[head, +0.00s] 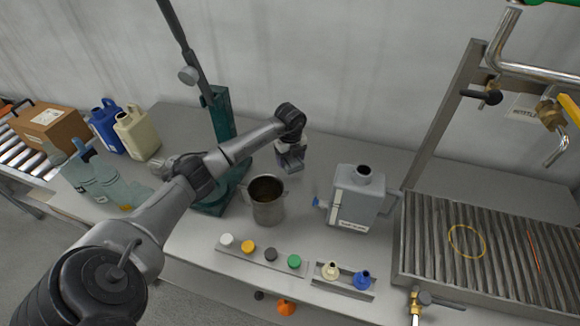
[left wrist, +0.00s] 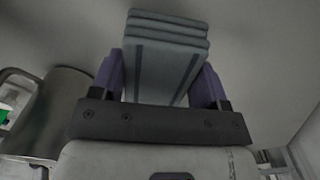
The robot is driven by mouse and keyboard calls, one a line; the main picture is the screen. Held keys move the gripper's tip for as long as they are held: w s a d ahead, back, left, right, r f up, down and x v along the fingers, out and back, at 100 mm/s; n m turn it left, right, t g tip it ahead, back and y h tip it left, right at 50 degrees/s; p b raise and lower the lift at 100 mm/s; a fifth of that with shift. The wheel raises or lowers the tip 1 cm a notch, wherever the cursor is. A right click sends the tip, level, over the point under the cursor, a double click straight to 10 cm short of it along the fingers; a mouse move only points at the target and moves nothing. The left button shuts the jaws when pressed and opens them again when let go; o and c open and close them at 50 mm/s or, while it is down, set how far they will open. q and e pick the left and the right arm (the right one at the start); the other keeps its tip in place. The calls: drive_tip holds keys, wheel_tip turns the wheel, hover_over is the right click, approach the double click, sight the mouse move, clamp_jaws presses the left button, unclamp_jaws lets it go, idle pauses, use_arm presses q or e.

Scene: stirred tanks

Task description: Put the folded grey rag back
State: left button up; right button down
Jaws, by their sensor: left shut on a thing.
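The folded grey rag (left wrist: 165,50) is a stack of grey layers with darker stripes. It is held between the purple fingers of my left gripper (head: 291,160), which is shut on it. In the head view the gripper is over the bench behind and slightly right of the steel pot; the rag is mostly hidden there by the gripper and is hard to make out. I cannot tell whether the rag touches the bench. My right gripper is not in view.
The open steel pot (head: 267,208) stands close to my left gripper. A grey canister (head: 356,200) stands to its right, and a green stand (head: 222,118) to its left. Coloured caps lie along the front edge. A ribbed drain tray (head: 420,255) is at right. Bare bench lies behind the pot.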

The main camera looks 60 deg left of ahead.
sight(290, 157)
use_arm(q)
drive_tip(key=shift+f+b, duration=0.35)
drive_tip(key=shift+f, duration=1.7)
drive_tip(key=shift+f, duration=0.15)
drive_tip(key=o, duration=0.9)
wheel_tip(290, 157, up, 11)
drive_tip(key=shift+p, duration=0.75)
drive_tip(key=shift+r, duration=0.65)
